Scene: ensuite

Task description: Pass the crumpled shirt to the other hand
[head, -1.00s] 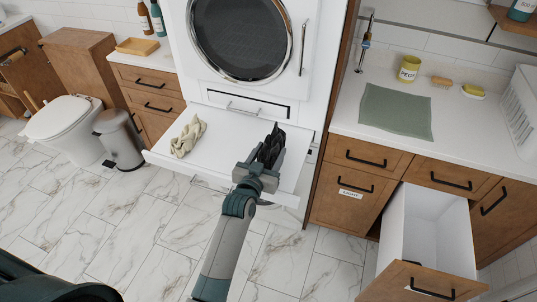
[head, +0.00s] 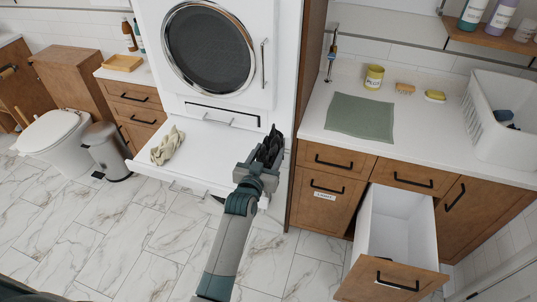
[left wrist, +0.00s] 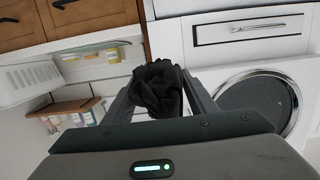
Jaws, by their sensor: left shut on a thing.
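My left gripper (head: 258,165) is shut on a crumpled black cloth, the shirt (head: 271,148). In the left wrist view the shirt (left wrist: 158,88) is bunched between the two fingers (left wrist: 160,100). In the head view the gripper holds it in front of the right end of the white pull-out shelf, partly hiding it behind the fingers. My right gripper is in neither view.
A beige crumpled cloth (head: 167,146) lies on the white pull-out shelf (head: 205,150) below the round-door machine (head: 210,48). An open drawer (head: 398,235) juts out at right. A white basket (head: 500,125) with dark items and a green mat (head: 360,116) are on the counter.

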